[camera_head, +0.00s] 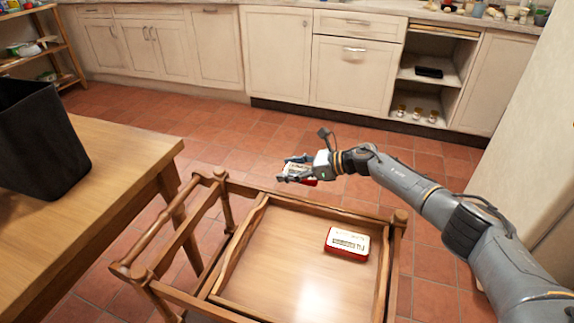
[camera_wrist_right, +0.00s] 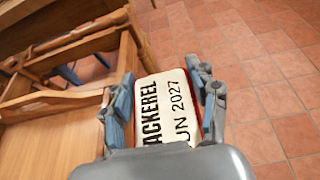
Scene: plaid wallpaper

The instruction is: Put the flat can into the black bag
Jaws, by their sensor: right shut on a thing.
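My right gripper (camera_head: 298,170) is shut on a flat can (camera_wrist_right: 168,108) with a white top and red sides. The lid reads "ACKEREL" and "UN 2027" in the right wrist view, where the fingers of the gripper (camera_wrist_right: 163,95) press on both long sides. The held can also shows partly in the head view (camera_head: 297,173), above the far edge of the wooden cart. A second flat can (camera_head: 347,243), red with a white label, lies on the cart's tray. The black bag (camera_head: 42,140), an open-topped black container, stands on the table at the left. My left gripper is not in view.
The wooden cart (camera_head: 262,315) with raised rails stands in front, its tray otherwise bare. The wooden table (camera_head: 120,160) at the left is clear right of the bag. Cabinets (camera_head: 277,55) line the back wall beyond open tiled floor.

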